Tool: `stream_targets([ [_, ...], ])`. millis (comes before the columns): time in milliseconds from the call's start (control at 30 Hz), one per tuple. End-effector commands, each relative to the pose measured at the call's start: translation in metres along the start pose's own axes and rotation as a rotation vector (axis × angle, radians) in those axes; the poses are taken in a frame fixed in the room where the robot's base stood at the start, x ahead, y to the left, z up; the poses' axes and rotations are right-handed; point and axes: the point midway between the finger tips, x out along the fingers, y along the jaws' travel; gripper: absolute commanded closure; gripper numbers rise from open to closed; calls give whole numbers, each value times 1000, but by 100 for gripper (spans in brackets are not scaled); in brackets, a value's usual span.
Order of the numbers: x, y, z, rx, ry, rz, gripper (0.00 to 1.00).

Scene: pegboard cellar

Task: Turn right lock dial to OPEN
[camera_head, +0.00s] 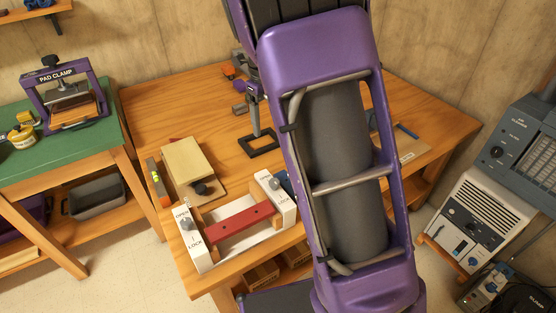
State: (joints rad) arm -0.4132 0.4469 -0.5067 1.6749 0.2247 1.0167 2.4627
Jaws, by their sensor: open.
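The right lock dial (274,185) is a small grey knob on a white panel (288,208) at the right end of a fixture on the wooden bench. LOCK is printed below the knob; its pointing direction is too small to tell. The left lock dial (187,224) sits on a matching white panel marked OPEN above and LOCK below. A red bar (238,223) lies between the panels. My purple arm rises just right of the fixture and hides part of the bench.
A beige block with a black knob (190,168) stands behind the left dial. A green bench (75,140) with a pad clamp (62,95) is left; a white machine (480,220) is right. The bench's back left is clear.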

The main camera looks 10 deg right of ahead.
Motion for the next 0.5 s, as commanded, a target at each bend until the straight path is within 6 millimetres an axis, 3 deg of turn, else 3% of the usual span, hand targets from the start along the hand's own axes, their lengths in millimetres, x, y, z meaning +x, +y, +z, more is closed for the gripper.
stream_targets([
  [100,20,1,-10,144,35,35,31],
  [200,27,2,-13,197,47,47,31],
  [367,42,3,-15,211,52,50,31],
  [500,67,4,-16,209,52,48,31],
])
